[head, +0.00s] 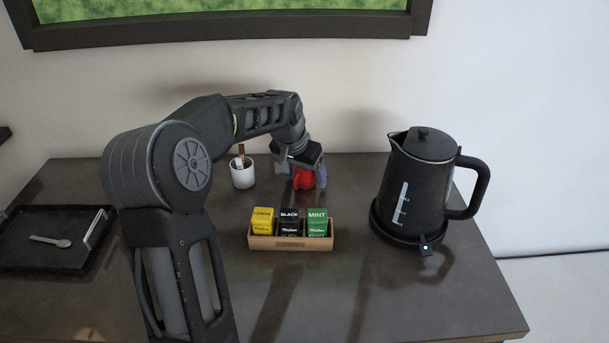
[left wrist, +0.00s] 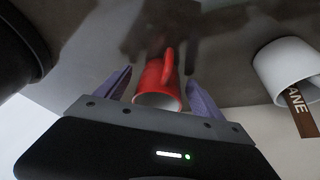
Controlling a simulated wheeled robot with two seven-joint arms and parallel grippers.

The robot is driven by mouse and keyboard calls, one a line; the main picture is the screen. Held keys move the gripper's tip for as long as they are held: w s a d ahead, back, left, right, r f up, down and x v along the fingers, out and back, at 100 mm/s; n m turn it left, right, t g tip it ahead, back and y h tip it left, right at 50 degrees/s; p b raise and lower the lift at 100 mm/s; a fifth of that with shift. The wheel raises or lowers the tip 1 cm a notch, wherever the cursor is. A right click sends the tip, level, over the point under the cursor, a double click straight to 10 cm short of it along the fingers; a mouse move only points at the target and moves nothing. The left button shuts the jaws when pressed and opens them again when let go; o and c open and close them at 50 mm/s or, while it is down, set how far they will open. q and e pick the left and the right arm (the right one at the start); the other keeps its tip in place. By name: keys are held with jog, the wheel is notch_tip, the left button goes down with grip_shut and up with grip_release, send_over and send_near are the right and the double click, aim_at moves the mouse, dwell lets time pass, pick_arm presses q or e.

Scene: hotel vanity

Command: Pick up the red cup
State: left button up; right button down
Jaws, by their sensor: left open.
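The red cup (head: 304,180) stands on the dark vanity top behind the tea box, partly hidden by my left gripper (head: 304,172). In the left wrist view the red cup (left wrist: 158,84) lies between the two purple fingers of the left gripper (left wrist: 160,88), with its handle pointing away from the gripper body. A gap shows between each finger and the cup, so the gripper is open around it and not closed on it. My right gripper is in neither view.
A white cup with a stick in it (head: 242,176) stands left of the red cup. A wooden box (head: 290,243) with tea packets is in front. A black kettle (head: 422,190) stands at the right, and a black tray (head: 40,262) with a spoon lies at the left.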

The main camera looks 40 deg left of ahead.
pick_arm(q)
jog(key=shift+c, duration=0.4)
jog(key=c, duration=1.5)
